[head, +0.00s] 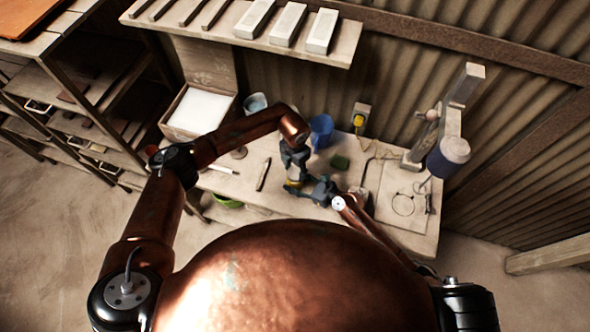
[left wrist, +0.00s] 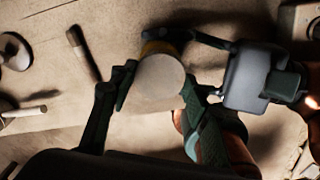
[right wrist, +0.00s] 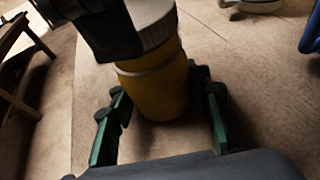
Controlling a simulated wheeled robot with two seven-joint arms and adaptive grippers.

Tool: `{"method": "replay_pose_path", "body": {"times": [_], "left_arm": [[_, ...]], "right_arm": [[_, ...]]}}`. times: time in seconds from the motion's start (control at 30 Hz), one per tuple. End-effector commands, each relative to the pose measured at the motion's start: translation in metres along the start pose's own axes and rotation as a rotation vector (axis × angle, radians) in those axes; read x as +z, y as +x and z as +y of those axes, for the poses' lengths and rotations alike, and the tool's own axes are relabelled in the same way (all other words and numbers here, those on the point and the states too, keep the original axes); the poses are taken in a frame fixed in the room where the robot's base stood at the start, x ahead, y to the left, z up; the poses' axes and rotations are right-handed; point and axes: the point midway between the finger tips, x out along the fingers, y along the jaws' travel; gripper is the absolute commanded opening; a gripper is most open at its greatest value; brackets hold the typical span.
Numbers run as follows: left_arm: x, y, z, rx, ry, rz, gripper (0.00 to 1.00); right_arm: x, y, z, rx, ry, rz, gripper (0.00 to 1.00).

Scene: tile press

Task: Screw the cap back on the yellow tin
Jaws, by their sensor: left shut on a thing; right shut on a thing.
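The yellow tin (head: 293,183) stands upright over the bench, mostly hidden by my grippers in the head view. In the right wrist view the tin (right wrist: 157,92) is between the fingers of my right gripper (right wrist: 160,118), which is shut on its body. A grey round cap (right wrist: 152,28) is at the tin's mouth, with a pale band below it. In the left wrist view the cap's flat top (left wrist: 160,82) is between the fingers of my left gripper (left wrist: 158,95), shut on it from above. I cannot tell whether the cap is threaded.
A brush (head: 263,175) lies left. The press (head: 448,150) stands at the right, and a white-filled box (head: 200,110) at the back left. Bench between is clear.

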Motion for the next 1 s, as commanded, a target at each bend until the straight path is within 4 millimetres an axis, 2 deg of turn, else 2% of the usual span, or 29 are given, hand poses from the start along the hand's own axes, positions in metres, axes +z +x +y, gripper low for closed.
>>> {"method": "replay_pose_path", "body": {"times": [0.7,0.73,0.93,1.0], "left_arm": [[0.000,0.012,0.000,0.000,-0.001,0.000,0.36],[0.000,0.011,0.000,0.000,-0.001,0.000,0.45],[0.000,0.011,0.000,0.000,-0.001,0.000,0.59],[0.000,0.011,0.000,0.000,-0.001,0.000,0.61]], "right_arm": [[0.000,0.000,0.000,0.000,0.000,0.000,0.01],[0.000,0.000,0.000,0.000,0.000,0.000,0.00],[0.000,0.000,0.000,0.000,0.000,0.000,0.00],[0.000,0.000,0.000,0.000,0.000,0.000,0.00]]}}
